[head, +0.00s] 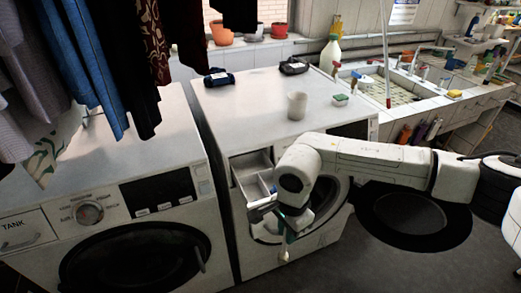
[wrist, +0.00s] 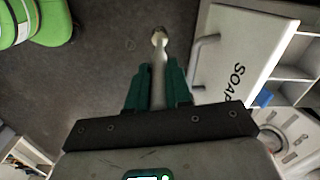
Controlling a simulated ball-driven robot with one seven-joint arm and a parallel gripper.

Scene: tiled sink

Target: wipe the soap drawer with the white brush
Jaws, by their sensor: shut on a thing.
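The white brush (wrist: 159,68) is held between the green fingers of my gripper (wrist: 158,92) in the wrist view, its rounded tip pointing away from the gripper. In the head view the brush (head: 284,256) shows small below my gripper (head: 287,236), over the floor before the right-hand washing machine. The soap drawer (wrist: 243,52) is pulled out, its white front marked SOAP and fitted with a handle. It lies to the right of the brush in the wrist view, apart from it. In the head view the soap drawer (head: 250,165) is partly hidden by my arm.
The right-hand machine (head: 240,100) has its round door (head: 415,215) swung open, behind my arm. Another machine (head: 130,165) is at left, with clothes hanging above.

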